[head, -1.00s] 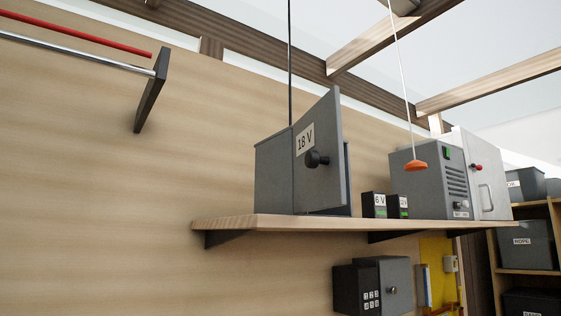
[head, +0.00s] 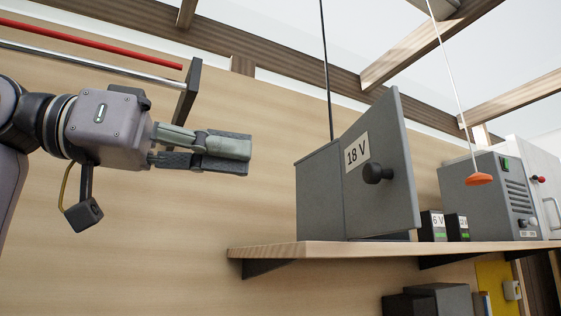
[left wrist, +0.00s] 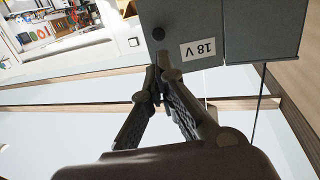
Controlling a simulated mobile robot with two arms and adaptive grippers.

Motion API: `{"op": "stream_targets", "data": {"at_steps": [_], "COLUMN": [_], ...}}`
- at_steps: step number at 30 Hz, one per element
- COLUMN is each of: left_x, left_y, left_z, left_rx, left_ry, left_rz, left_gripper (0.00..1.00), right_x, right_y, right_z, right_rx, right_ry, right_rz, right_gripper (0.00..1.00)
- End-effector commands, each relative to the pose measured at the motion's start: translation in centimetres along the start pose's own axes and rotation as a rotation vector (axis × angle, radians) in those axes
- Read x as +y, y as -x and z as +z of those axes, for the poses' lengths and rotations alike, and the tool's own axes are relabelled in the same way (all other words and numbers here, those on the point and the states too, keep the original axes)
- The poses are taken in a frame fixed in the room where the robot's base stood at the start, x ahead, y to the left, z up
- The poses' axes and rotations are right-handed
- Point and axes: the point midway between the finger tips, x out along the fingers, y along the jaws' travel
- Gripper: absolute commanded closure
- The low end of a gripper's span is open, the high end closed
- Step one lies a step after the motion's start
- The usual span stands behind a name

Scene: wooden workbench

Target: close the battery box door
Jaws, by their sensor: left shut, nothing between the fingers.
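The grey battery box (head: 320,195) stands on the wooden shelf. Its door (head: 397,170), with an 18 V label (head: 357,151) and a round black knob (head: 377,173), stands open, swung out from the box. My left gripper (head: 248,154) is to the left of the box in the head view, apart from it, shut and empty. In the left wrist view the door (left wrist: 185,20), the label (left wrist: 202,48) and the knob (left wrist: 158,34) show upside down beyond the fingertips (left wrist: 158,72). The box's inside is hidden. My right gripper is not in view.
On the shelf (head: 300,250), 6 V (head: 433,226) and other small batteries (head: 457,227) stand right of the door, then a grey machine (head: 485,195). An orange pull handle (head: 478,179) hangs on a cord. A rail with a bracket (head: 187,90) is above my left arm.

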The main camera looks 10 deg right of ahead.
Motion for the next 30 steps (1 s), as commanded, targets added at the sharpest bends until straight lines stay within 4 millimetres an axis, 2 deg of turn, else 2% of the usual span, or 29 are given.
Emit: {"op": "stream_targets", "data": {"at_steps": [15,21,30], "left_x": [-0.1,-0.1,-0.1], "left_y": [-10.3,-12.5,-13.0], "left_z": [-0.3,-0.1,0.1], "left_rx": [-0.001,0.0,0.001], "left_ry": [0.001,0.001,0.0], "left_rz": [0.001,-0.002,-0.003], "left_gripper": [1.0,1.0,1.0], "right_x": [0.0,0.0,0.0], "right_y": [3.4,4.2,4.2], "right_z": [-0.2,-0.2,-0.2], "right_rx": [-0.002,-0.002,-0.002], "right_ry": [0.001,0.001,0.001], "right_rz": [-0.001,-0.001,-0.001], "right_gripper": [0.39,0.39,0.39]}}
